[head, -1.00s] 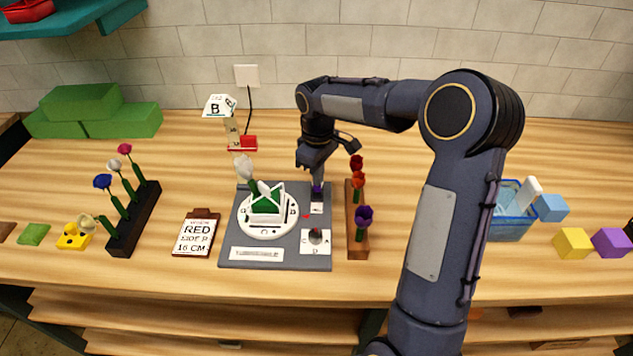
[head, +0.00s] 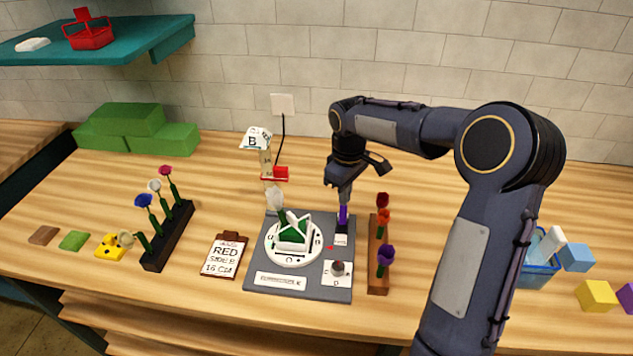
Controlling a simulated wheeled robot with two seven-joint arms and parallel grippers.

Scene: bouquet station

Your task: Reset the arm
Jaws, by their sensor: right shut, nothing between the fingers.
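My right gripper (head: 342,212) is shut and empty. It points down over the back right of the grey board (head: 262,292), close to a small white block with a purple part. On the board stands a round white dial (head: 272,255) holding a green and white holder (head: 293,236) with a white flower (head: 275,199) leaning in it. A white lettered plate with a dark knob (head: 337,269) is at the board's front right. My left gripper is not in view.
A dark rack (head: 170,240) with several flowers stands left, and a brown rack (head: 378,280) with red, orange and purple flowers stands just right of the board.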

